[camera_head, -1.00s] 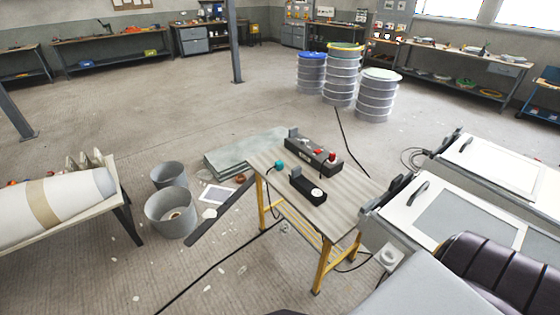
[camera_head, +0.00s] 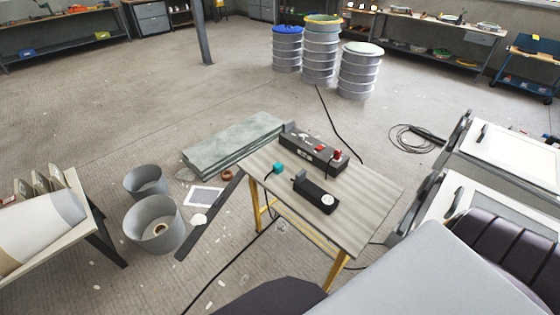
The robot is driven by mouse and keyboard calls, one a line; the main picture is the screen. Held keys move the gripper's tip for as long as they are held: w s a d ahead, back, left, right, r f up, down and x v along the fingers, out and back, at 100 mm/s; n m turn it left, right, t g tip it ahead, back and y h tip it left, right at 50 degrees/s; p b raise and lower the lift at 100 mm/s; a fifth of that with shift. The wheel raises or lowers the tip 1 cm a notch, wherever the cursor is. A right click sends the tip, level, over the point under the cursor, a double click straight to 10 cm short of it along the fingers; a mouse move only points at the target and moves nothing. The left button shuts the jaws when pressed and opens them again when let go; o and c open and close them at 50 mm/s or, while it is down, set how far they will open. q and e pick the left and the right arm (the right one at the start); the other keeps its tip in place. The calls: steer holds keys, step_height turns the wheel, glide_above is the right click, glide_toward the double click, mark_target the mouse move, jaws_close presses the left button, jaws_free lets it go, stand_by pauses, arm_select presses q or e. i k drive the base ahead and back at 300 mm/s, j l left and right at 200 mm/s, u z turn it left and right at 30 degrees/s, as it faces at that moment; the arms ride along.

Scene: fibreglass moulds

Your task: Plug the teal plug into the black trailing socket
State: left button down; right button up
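The teal plug (camera_head: 278,168) lies on the worktable (camera_head: 372,205), near its left edge, with a dark cable running down from it. A small black block with a round white socket face (camera_head: 316,195) lies to its right and nearer to me; it looks like the black trailing socket. The plug and this block are apart. A longer dark socket box (camera_head: 313,152) lies behind them, with red and white pieces on top. Neither of my grippers is in view.
A dark plank (camera_head: 208,219) slants down from the table's left edge. Two grey buckets (camera_head: 155,240) (camera_head: 146,181) stand left of it. Greenish slabs (camera_head: 232,145) lie behind the table. White-topped panels (camera_head: 492,150) stand at the right. A black cable (camera_head: 225,268) crosses the floor.

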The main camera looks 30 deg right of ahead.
mark_target(327, 203)
steer(key=i+z, duration=0.15)
steer(key=i, duration=0.7)
